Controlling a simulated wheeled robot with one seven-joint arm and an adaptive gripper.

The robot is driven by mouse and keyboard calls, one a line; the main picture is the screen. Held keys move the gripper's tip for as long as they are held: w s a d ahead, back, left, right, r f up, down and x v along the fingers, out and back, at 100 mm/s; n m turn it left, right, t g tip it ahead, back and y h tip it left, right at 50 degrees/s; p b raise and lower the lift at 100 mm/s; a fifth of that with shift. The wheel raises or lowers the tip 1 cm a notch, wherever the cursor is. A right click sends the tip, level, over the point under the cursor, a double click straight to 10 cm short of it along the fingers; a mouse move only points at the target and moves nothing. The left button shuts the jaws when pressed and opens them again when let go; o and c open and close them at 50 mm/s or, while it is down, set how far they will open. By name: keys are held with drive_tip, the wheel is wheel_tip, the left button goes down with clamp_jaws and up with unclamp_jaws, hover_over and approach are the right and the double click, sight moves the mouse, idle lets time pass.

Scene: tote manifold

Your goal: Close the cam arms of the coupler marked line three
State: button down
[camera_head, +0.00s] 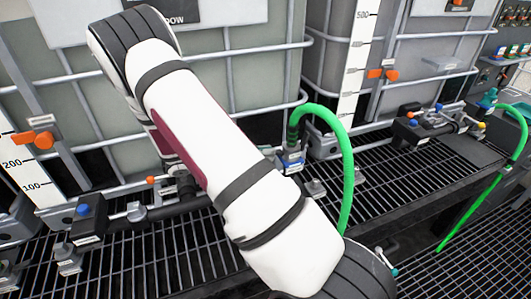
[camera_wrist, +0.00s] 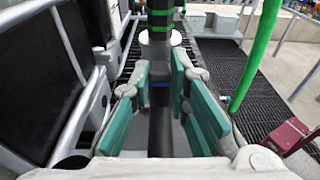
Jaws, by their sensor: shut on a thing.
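A coupler with a blue band (camera_head: 291,160) sits at the lower end of a green hose (camera_head: 345,165) in the head view, just right of my arm. Its marking is too small to read. In the wrist view a dark upright coupler body (camera_wrist: 160,50) with green hose above it stands between the teal-padded fingers of my gripper (camera_wrist: 158,78). The fingers are shut on the coupler from both sides. The cam arms cannot be told clearly from the fingers, so their position is unclear. My arm hides the gripper in the head view.
Caged totes (camera_head: 240,60) stand behind. At left is a pipe with a blue-knobbed valve (camera_head: 86,212); at right is another manifold (camera_head: 435,122) with coloured knobs. A green hose (camera_wrist: 262,45) hangs right of my gripper.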

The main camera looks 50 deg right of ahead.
drive_tip(key=y, duration=0.1)
drive_tip(key=r+p, duration=0.1)
drive_tip(key=t+y+p, duration=0.1)
drive_tip(key=shift+s+d+r+y, duration=0.25)
drive_tip(key=shift+d+r+y, duration=0.05)
drive_tip(key=shift+d+r, duration=0.1)
drive_tip(key=shift+s+d+r+t+y+p, duration=0.1)
drive_tip(key=shift+d+r+t+y+p, duration=0.15)
drive_tip(key=shift+t+y+p, duration=0.25)
drive_tip(key=shift+s+d+r+t+y+p, duration=0.1)
drive_tip(key=shift+r+t+y+p, duration=0.15)
drive_tip(key=shift+y, duration=0.35)
drive_tip(key=shift+s+d+r+t+y+p, duration=0.2)
drive_tip(key=shift+d+t+y+p, duration=0.3)
drive_tip(key=shift+y, duration=0.5)
drive_tip(key=shift+s+d+r+t+y+p, duration=0.1)
drive_tip(key=shift+d+r+t+y+p, duration=0.2)
drive_tip(key=shift+y+p, duration=0.5)
drive_tip(key=shift+f+y, duration=0.1)
drive_tip(key=shift+y, duration=0.3)
drive_tip(key=c, duration=1.5)
unclamp_jaws()
drive_tip(key=v, duration=1.2)
drive_tip(key=shift+s, duration=0.15)
